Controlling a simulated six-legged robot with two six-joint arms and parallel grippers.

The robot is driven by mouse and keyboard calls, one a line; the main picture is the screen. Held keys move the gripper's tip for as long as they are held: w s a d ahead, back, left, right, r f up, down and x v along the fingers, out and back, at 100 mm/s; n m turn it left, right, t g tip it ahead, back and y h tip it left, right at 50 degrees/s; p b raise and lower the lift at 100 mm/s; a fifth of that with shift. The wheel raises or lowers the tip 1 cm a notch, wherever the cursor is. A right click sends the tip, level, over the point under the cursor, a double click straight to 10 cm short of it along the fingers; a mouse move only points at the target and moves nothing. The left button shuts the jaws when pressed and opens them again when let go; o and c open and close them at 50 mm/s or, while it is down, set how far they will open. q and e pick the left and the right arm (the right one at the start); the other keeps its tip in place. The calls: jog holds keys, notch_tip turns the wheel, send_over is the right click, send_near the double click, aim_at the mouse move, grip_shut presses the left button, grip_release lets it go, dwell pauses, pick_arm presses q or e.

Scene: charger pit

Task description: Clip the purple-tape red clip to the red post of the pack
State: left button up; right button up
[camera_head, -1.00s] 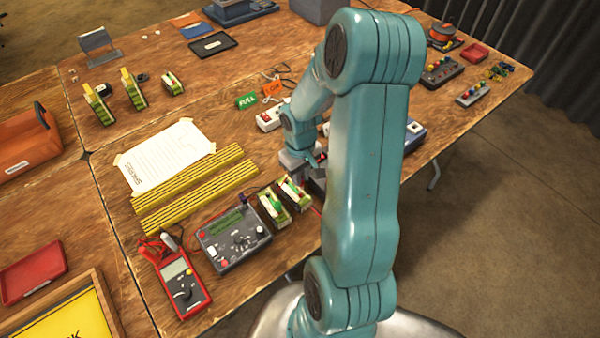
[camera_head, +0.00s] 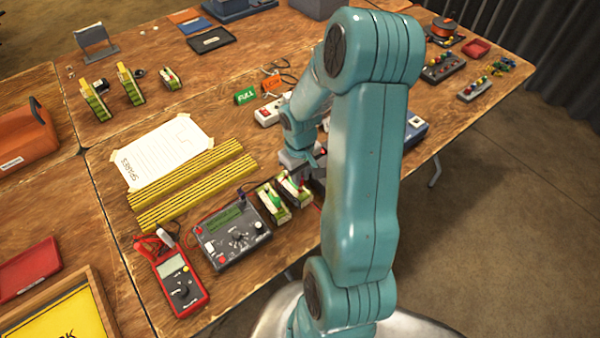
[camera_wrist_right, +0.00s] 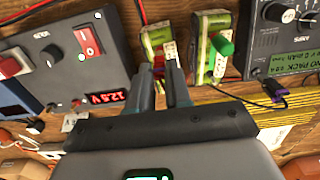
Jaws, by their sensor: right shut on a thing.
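My right gripper (camera_wrist_right: 170,75) is shut, its two fingers close together at the near end of a green-and-white pack (camera_wrist_right: 158,38). A second pack (camera_wrist_right: 209,50) with a green cap stands alongside. I cannot make out the red post. My left gripper is not in view.
A grey charger (camera_head: 232,230) with a purple-marked plug (camera_wrist_right: 278,87) stands beside the packs. A power supply (camera_wrist_right: 72,55) with a red display is on the other side. A red multimeter (camera_head: 180,283) and yellow strips (camera_head: 195,187) lie nearby. Red cables run close to the packs.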

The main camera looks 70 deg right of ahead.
jog(key=shift+f+b, duration=0.25)
jog(key=shift+b, duration=0.25)
dwell(1.0)
jog(key=o, duration=0.9)
jog(key=shift+o, duration=0.9)
jog(key=shift+r, duration=0.15)
jog(key=shift+r+p, duration=2.9)
jog(key=shift+r, duration=0.75)
